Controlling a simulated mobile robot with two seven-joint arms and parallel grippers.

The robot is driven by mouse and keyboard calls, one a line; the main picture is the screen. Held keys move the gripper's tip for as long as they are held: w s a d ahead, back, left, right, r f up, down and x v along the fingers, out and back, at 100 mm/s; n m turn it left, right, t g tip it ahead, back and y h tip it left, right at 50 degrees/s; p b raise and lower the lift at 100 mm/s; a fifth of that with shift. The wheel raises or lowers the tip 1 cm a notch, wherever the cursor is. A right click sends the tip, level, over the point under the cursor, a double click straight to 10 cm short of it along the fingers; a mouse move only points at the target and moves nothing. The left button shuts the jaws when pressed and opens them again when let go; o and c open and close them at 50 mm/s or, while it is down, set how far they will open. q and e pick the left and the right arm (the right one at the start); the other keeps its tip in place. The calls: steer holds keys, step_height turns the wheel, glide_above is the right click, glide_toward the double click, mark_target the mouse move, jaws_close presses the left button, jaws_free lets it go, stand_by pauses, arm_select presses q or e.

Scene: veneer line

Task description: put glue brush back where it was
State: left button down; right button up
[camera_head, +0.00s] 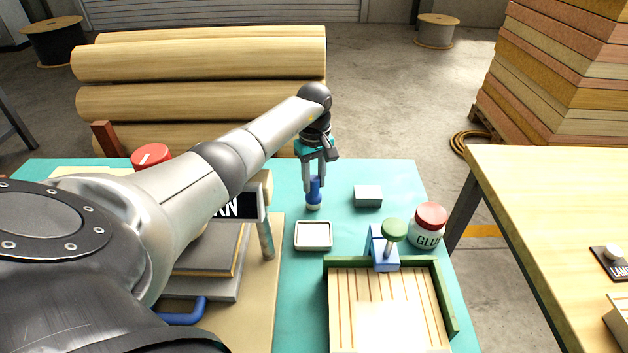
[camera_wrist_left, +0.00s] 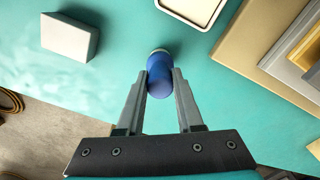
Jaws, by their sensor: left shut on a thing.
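My left gripper (camera_head: 314,186) points down over the turquoise table. It is shut on the glue brush (camera_head: 314,193), a short blue handle with a pale lower end. The brush is about upright, and its lower end is at or just above the table top; I cannot tell whether it touches. In the left wrist view the blue handle (camera_wrist_left: 160,75) sits between the two fingers of the left gripper (camera_wrist_left: 161,84). A small white-rimmed tray (camera_head: 313,248) lies just in front of the brush. A glue jar (camera_head: 428,232) with a red lid stands to the right. My right gripper is not in view.
A grey block (camera_head: 368,196) lies right of the brush. A sign post (camera_head: 266,238) and stacked boards (camera_head: 208,255) are at left. The turquoise table (camera_head: 390,170) is clear behind the block.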

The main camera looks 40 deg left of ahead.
arm_select(q)
steer(key=shift+f, duration=0.1)
steer(key=c, duration=0.6)
jaws_free()
steer(key=shift+o, duration=0.2)
step_height(320, 180, up, 12)
steer(key=p, duration=0.1)
steer(key=shift+p, duration=0.35)
